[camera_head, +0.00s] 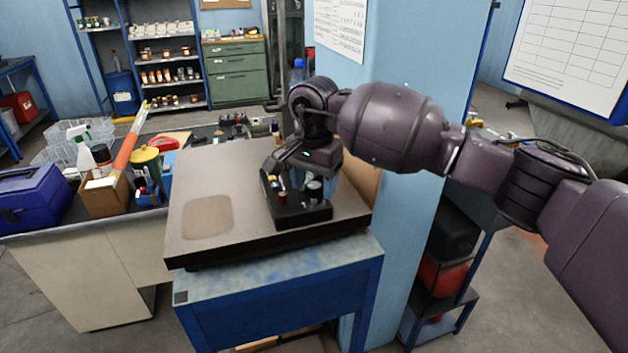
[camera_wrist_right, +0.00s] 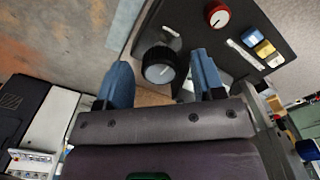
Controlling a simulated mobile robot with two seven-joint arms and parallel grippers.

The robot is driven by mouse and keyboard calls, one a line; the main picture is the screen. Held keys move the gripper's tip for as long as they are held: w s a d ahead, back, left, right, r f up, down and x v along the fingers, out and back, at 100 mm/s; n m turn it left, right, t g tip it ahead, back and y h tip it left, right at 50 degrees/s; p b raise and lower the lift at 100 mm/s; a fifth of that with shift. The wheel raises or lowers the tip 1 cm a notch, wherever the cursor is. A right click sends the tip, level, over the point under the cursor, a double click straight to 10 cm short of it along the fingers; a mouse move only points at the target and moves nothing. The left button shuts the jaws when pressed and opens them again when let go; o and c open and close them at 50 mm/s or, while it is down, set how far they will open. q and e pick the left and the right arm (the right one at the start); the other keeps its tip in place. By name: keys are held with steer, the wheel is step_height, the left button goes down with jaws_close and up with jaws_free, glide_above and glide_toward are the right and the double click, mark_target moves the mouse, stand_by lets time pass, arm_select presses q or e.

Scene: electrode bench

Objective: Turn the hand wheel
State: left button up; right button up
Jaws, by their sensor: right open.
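A black control box (camera_head: 302,211) stands on the brown bench top. On it is a round black hand wheel with a grey face (camera_head: 314,188), which also shows in the right wrist view as a wheel (camera_wrist_right: 158,68). My right gripper (camera_head: 312,176) is over the box. In the right wrist view its two blue fingers are spread, and the gripper (camera_wrist_right: 162,76) has one finger on each side of the wheel. A gap shows beside the wheel; I cannot tell whether either finger touches it. My left gripper is not in view.
The box also carries a red knob (camera_wrist_right: 217,14) and several blue, yellow and white buttons (camera_wrist_right: 264,48). The bench top (camera_head: 225,175) is clear to the left. A blue post (camera_head: 410,220) stands close on the right. A cluttered side table (camera_head: 60,225) is at left.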

steer(key=c, duration=0.9)
steer(key=shift+m, duration=0.3)
